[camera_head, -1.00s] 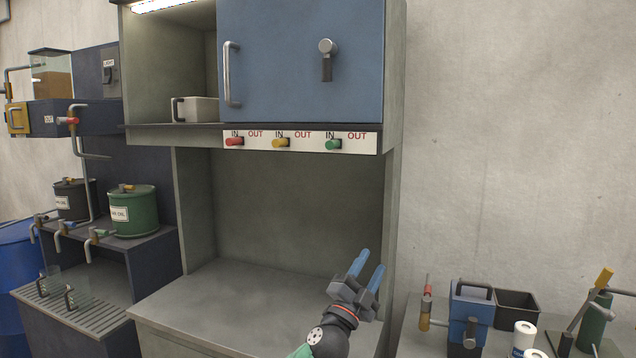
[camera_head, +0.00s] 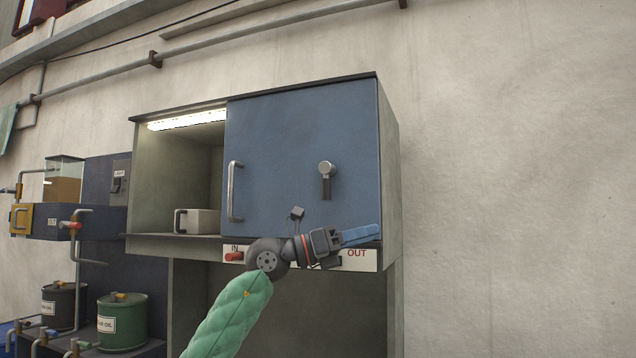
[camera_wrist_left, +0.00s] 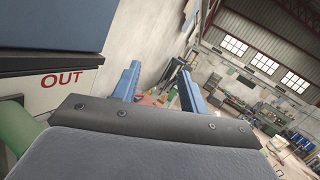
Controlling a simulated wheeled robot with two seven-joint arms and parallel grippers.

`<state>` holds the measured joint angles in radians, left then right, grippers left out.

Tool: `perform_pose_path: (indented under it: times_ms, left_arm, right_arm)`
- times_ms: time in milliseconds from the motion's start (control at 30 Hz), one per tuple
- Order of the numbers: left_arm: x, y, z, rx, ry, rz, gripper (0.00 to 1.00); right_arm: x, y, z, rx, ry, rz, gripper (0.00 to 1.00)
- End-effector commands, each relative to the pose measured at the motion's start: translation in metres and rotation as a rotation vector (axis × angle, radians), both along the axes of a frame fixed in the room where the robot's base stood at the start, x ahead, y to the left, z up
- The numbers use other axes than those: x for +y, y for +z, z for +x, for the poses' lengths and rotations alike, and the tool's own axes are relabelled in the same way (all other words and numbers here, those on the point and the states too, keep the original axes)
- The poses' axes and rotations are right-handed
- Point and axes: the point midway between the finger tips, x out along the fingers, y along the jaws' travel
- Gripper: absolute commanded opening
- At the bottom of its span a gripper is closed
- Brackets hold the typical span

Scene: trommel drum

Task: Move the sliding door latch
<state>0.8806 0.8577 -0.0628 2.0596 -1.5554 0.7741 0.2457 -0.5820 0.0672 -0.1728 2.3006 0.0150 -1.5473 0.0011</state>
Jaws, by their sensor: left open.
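The blue sliding door (camera_head: 280,130) covers the right part of the wall cabinet. Its latch (camera_head: 326,178), a grey round knob with a dark lever hanging down, sits right of the door's middle. A vertical metal handle (camera_head: 235,191) is at the door's left edge. My left gripper (camera_head: 361,235) is in front of the cabinet's lower edge, below and right of the latch, with its blue fingers pointing right. In the left wrist view the fingers (camera_wrist_left: 158,88) are apart with nothing between them, and the latch is not seen there. My right gripper is not in view.
A label strip with "OUT" (camera_head: 358,254) and a red knob (camera_head: 234,256) runs under the door, partly hidden by my left arm. A pale bin (camera_head: 199,221) stands in the open left compartment. Bare wall (camera_head: 510,180) lies to the right.

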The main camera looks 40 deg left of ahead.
Motion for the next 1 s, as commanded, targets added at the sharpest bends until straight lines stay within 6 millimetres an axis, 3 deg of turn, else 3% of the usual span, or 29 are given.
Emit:
perform_pose_path:
  times_ms: [33, 200, 500, 767, 1000]
  left_arm:
    - [0.013, 0.017, -0.004, -0.011, 0.051, 0.055, 0.43]
    - [0.062, 0.064, -0.018, -0.011, 0.246, 0.223, 0.43]
    - [0.132, 0.115, -0.049, 0.027, 0.499, 0.350, 0.43]
    - [0.144, 0.125, -0.052, 0.039, 0.548, 0.366, 0.43]
    - [0.135, 0.125, -0.030, 0.040, 0.544, 0.366, 0.43]
  right_arm:
    - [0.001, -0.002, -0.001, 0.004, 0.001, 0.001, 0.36]
    - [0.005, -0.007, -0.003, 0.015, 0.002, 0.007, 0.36]
    - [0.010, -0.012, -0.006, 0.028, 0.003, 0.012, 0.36]
    - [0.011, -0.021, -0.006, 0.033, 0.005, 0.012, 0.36]
    - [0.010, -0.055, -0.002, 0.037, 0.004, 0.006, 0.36]
